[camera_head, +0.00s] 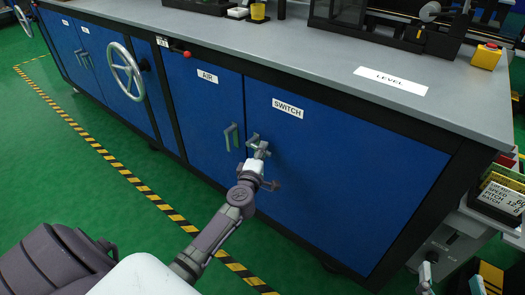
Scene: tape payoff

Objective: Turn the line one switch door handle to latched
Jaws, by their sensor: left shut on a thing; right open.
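The blue switch door (340,185), labelled SWITCH, is flush with the cabinet front. Its small grey handle (253,139) is at the door's upper left edge. My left gripper (257,148) is shut on this handle, and its fingers hide much of it. The handle's exact angle is hard to tell. My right gripper (452,280) shows only in part at the bottom right edge, open and apart from the door.
The AIR door (205,115) with its own handle (231,136) is just left. A handwheel (126,70) and red knob (187,54) are further left. The grey worktop (310,60) overhangs the doors. A display box (497,200) stands right. Green floor (60,160) is clear.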

